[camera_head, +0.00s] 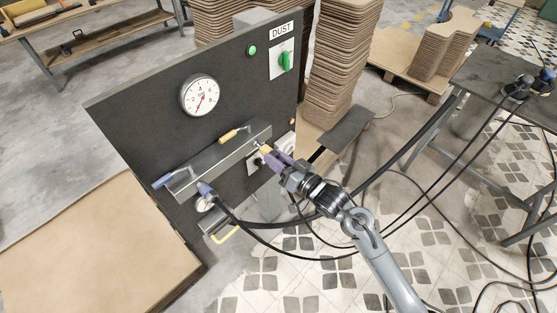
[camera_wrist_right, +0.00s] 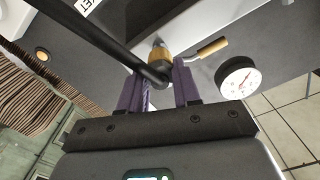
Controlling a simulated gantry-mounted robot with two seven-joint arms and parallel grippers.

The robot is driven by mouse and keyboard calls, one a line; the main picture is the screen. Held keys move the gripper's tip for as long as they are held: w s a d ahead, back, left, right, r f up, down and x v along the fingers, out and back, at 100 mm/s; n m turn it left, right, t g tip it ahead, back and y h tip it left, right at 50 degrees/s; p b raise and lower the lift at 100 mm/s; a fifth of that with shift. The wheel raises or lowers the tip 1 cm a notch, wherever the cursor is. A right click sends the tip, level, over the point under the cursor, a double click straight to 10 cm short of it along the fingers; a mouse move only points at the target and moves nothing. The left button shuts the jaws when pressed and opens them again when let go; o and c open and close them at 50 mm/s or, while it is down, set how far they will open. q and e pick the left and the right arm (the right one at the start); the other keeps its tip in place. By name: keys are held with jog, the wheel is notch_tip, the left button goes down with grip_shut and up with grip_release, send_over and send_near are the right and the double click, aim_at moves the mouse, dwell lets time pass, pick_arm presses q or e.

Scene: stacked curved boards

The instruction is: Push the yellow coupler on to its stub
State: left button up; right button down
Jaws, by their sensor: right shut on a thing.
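The yellow coupler (camera_head: 265,149) is at the end of a black hose, in front of the sloping grey metal bracket (camera_head: 222,160) on the dark panel. My right gripper (camera_head: 274,158) is shut on it with purple fingers. In the right wrist view the coupler (camera_wrist_right: 158,57) sits between the fingertips (camera_wrist_right: 157,82), its front facing a small metal stub (camera_wrist_right: 157,42). I cannot tell whether coupler and stub touch or how far they overlap. A yellow-handled lever (camera_head: 230,136) stands beside the stub. My left gripper is not in view.
A purple coupler (camera_head: 204,188) with a hose and a purple-handled lever (camera_head: 163,181) are at the bracket's left end. A gauge (camera_head: 199,95) and green switch (camera_head: 285,62) are above. Hoses loop below my right arm. A cardboard box (camera_head: 85,250) stands left; stacked boards (camera_head: 340,60) stand behind.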

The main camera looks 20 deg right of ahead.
jog(key=shift+w+a, duration=0.2)
jog(key=shift+w, duration=0.15)
jog(key=shift+w+a, duration=0.25)
jog(key=shift+w, duration=0.15)
jog(key=c, duration=0.7)
grip_release()
jog(key=shift+s+d, duration=0.1)
jog(key=shift+s+d, duration=0.15)
jog(key=shift+s, duration=0.1)
jog(key=shift+p+v, duration=0.75)
jog(key=shift+v, duration=4.25)
